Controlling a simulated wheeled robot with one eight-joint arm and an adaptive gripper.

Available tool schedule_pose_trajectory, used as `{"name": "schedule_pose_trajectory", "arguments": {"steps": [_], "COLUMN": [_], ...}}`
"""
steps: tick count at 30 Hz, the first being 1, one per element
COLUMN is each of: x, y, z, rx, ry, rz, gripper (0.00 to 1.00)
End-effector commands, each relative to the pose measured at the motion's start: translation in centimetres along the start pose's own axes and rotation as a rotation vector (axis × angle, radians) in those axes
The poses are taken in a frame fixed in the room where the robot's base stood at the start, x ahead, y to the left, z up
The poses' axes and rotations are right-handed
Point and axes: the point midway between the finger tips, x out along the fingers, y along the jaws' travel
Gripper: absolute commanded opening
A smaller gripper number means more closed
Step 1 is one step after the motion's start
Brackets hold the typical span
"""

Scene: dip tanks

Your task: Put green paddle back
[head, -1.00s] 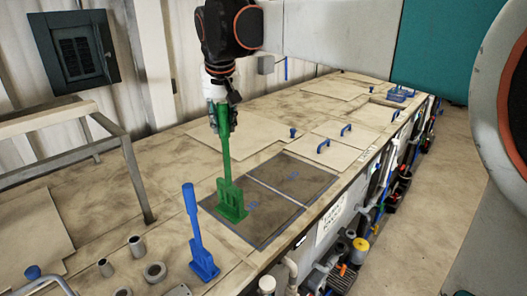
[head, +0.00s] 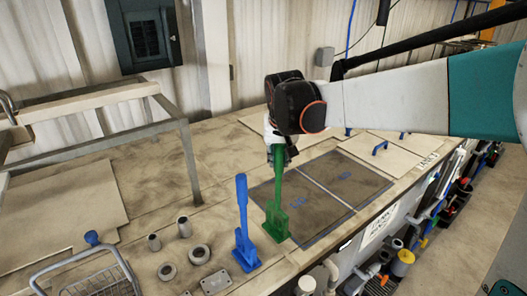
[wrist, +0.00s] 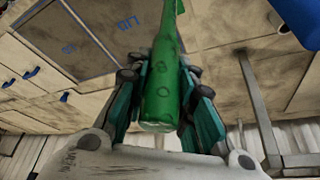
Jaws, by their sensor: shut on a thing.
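The green paddle (head: 278,205) is upright over the front left corner of the dark LID panels (head: 325,190). Its base appears at or just above the bench top; I cannot tell if it touches. My gripper (head: 279,157) is above it, shut on the upper handle. In the wrist view the green handle (wrist: 163,85) lies between the two fingers (wrist: 160,100); the paddle's base is out of that view. The blue paddle (head: 243,225) stands just left of and nearer than the green one, with a narrow gap.
Several metal rings and tubes (head: 199,255) and a wire basket (head: 95,275) lie to the left. A metal frame (head: 190,150) stands behind them. Pale lids with blue handles (head: 380,147) are at the right. Pipes and a yellow valve (head: 402,262) line the bench front.

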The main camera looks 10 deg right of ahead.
Motion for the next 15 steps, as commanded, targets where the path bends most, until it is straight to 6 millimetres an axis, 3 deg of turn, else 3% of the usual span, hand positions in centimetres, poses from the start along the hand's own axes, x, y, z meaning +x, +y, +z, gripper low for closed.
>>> {"name": "schedule_pose_trajectory", "arguments": {"steps": [15], "x": [4.8], "y": [0.0], "z": [1.8], "rx": [0.000], "ry": [0.001], "rz": [0.000], "gripper": [0.00]}}
